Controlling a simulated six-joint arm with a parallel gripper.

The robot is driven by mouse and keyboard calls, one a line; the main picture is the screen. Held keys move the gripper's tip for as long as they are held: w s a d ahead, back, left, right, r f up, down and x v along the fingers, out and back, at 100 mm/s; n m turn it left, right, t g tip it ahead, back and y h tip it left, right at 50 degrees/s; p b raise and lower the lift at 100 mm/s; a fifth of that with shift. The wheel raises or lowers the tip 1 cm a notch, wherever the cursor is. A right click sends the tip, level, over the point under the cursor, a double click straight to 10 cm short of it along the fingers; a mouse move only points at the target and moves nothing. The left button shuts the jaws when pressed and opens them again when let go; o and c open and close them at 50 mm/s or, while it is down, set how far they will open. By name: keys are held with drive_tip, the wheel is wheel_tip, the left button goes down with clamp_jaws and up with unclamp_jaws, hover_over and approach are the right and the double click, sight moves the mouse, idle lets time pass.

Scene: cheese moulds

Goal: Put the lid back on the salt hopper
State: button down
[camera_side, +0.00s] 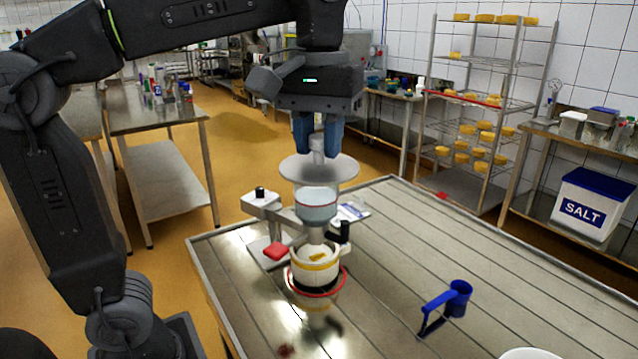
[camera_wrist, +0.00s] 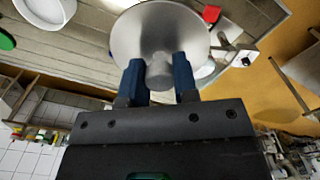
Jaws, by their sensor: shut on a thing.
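The lid (camera_side: 340,170) is a pale grey round disc with a knob (camera_side: 317,144) on top. My gripper (camera_side: 318,140) has its blue fingers shut on the knob, and the lid hangs about level. The salt hopper (camera_side: 316,208) is a small translucent cup on a stand, directly below the lid in the side view. A narrow gap seems to show between lid and hopper rim. In the wrist view the lid (camera_wrist: 150,28) spreads beyond the fingers (camera_wrist: 160,78), with the knob (camera_wrist: 159,70) between them; it hides most of the hopper.
A white mould with a yellow band (camera_side: 313,275) stands below the hopper, circled by a red ring. A red piece (camera_side: 276,251) is beside it. A blue handled cup (camera_side: 458,297) and a white bowl (camera_side: 528,354) are to the right. The table's right side (camera_side: 430,235) is mostly clear.

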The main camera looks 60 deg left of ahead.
drive_tip(key=w+a+n, duration=0.2)
drive_tip(key=w+a, duration=0.4)
drive_tip(key=a, duration=0.3)
drive_tip(key=w+a+n, duration=0.2)
drive_tip(key=w+a, duration=0.3)
drive_tip(key=a, duration=0.5)
wheel_tip(320, 180, down, 10)
drive_tip(key=shift+d+f, duration=0.25)
drive_tip(key=shift+d, duration=0.2)
drive_tip(key=shift+f, duration=0.2)
idle(1.4)
drive_tip(key=shift+c, duration=1.6)
unclamp_jaws()
